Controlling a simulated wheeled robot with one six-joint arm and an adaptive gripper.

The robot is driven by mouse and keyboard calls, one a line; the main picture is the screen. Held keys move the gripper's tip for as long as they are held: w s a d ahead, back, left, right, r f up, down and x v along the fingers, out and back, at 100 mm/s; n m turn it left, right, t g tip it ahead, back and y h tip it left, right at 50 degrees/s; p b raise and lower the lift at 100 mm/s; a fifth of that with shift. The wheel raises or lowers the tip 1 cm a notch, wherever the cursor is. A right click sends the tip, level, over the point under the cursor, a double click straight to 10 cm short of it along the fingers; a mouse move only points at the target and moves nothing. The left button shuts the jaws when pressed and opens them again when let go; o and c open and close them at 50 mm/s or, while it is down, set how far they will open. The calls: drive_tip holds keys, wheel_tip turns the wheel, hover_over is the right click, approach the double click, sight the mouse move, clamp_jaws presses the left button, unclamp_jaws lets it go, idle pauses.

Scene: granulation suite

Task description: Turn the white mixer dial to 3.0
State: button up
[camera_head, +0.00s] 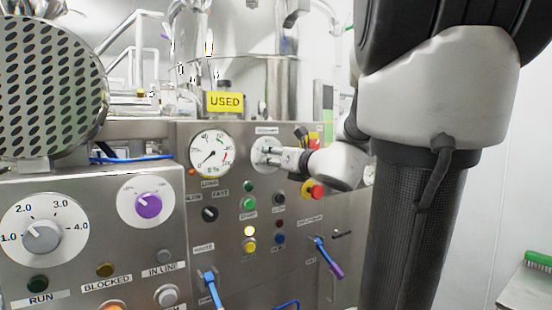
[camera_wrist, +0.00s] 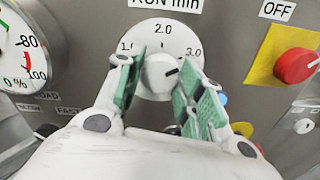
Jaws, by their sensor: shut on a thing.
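The white mixer dial (camera_wrist: 162,72) is a round knob on a white scale plate with 1.0, 2.0 and 3.0 readable. Its dark pointer line points right and slightly up, a little below the direction of the 3.0 mark. My gripper (camera_wrist: 156,80) has its green-padded fingers on either side of the knob and is shut on it. In the head view my gripper (camera_head: 284,156) reaches the dial's plate (camera_head: 266,143) on the steel panel, and its fingers hide most of the knob.
A pressure-type gauge (camera_head: 210,153) is to the left. Small buttons and purple-tipped levers (camera_head: 330,258) lie below. A nearer panel has a grey dial (camera_head: 42,237) and purple knob (camera_head: 149,205).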

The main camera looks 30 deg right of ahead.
drive_tip(key=shift+f+m, duration=0.1)
drive_tip(key=shift+m, duration=0.2)
idle(0.4)
drive_tip(key=o, duration=1)
drive_tip(key=s, duration=1.2)
drive_tip(key=shift+d, duration=0.2)
